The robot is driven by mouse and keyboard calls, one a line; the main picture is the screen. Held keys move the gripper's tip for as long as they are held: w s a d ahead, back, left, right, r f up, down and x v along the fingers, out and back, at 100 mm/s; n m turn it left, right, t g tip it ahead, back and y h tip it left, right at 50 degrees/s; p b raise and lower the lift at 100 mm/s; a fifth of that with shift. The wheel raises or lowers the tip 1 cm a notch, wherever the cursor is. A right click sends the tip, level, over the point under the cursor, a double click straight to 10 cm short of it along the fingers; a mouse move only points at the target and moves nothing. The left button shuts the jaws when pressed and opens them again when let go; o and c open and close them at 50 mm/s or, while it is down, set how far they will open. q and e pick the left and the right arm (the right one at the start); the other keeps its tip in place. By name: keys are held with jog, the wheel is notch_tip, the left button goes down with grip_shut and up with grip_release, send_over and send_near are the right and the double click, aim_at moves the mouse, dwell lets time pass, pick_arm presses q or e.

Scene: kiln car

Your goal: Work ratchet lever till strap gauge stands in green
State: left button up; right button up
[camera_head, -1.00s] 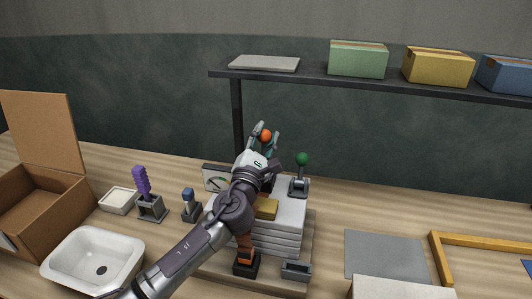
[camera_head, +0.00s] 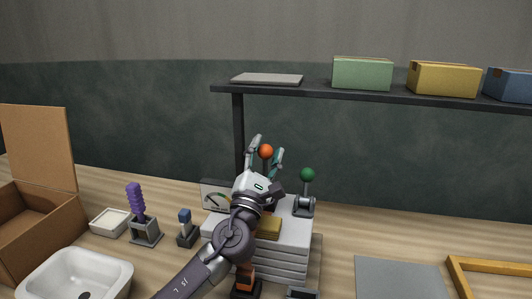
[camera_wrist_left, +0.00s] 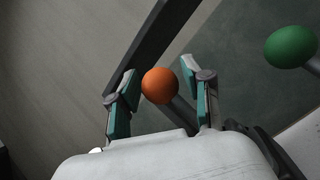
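An orange ball knob (camera_head: 265,151), the end of a lever, stands upright above the stack of white slabs (camera_head: 283,262). My left gripper (camera_head: 265,149) is open with a finger on either side of the knob. In the left wrist view the orange knob (camera_wrist_left: 160,85) lies between the open fingers (camera_wrist_left: 161,88), with a gap at the right finger; contact at the left finger cannot be told. A dial gauge (camera_head: 215,195) with a green band stands behind my arm, partly hidden; its needle is hard to read. My right gripper is not seen.
A dark shelf (camera_head: 400,96) with boxes runs behind. A purple-handled tool (camera_head: 137,203), a blue-topped tool (camera_head: 185,218) and a white basin (camera_head: 75,276) stand left.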

aim_at(264, 158)
pick_arm(q)
jog(key=shift+o, duration=0.2)
jog(key=v, duration=0.3)
jog(key=shift+s+f, duration=0.15)
jog(key=shift+f, duration=0.1)
jog(key=s+a, duration=0.4)
jog(key=s, duration=0.7)
jog(key=shift+a+r, duration=0.25)
jog(key=shift+a, duration=0.05)
jog(key=shift+w, duration=0.1)
